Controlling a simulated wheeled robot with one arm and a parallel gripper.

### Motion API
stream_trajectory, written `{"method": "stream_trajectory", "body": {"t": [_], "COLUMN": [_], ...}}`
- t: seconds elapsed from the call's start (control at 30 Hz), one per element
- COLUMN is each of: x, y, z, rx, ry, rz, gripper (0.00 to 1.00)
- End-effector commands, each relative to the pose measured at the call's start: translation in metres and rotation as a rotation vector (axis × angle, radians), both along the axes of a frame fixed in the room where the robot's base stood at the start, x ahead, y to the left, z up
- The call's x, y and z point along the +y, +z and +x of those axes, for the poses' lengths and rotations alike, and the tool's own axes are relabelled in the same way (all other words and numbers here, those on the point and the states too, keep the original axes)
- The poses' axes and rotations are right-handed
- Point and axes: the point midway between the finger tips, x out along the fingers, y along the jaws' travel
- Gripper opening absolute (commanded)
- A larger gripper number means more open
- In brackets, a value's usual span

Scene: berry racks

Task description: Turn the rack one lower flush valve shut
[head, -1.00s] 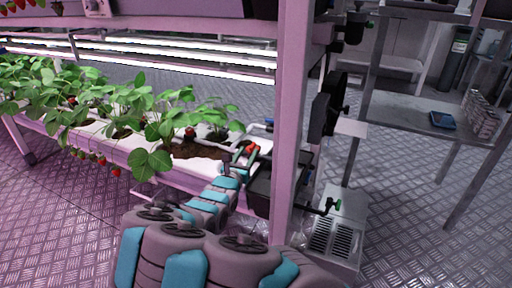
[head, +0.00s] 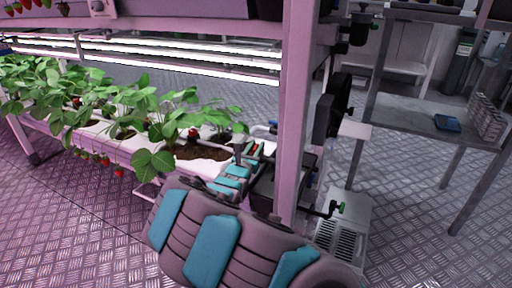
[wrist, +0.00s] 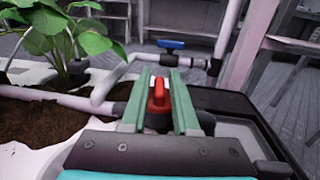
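A valve with a red handle (wrist: 157,95) sits at the end of the lower rack trough, on white pipework. The handle points away from the wrist camera. My gripper (wrist: 156,73) has its two green fingers apart, one on each side of the red handle, with gaps visible between handle and fingers. In the head view the red handle (head: 256,148) shows small between the fingers of my gripper (head: 253,150). A blue-handled valve (wrist: 171,44) is on the pipe just beyond. I cannot tell from a label which valve is the flush valve.
The pink rack post (head: 297,120) stands just right of my arm. Strawberry plants (head: 140,110) fill the trough at left. A black tank (wrist: 232,104) lies right of the valve. A green-handled valve (head: 338,207) is low, right of the post. A metal table (head: 415,115) stands farther right.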

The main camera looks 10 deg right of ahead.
Motion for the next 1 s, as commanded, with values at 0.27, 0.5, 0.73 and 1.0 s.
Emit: {"method": "stream_trajectory", "body": {"t": [0.27, 0.5, 0.73, 1.0], "x": [0.0001, 0.0001, 0.0012, 0.0039], "y": [0.0001, 0.0001, 0.0025, 0.0054], "z": [0.0, 0.0, 0.0008, 0.0025], "rx": [0.0, 0.0, -0.001, -0.005], "ry": [0.0, 0.0, -0.009, -0.086], "rz": [0.0, 0.001, 0.003, 0.003], "gripper": [0.0, 0.0, 0.0, 0.0]}}
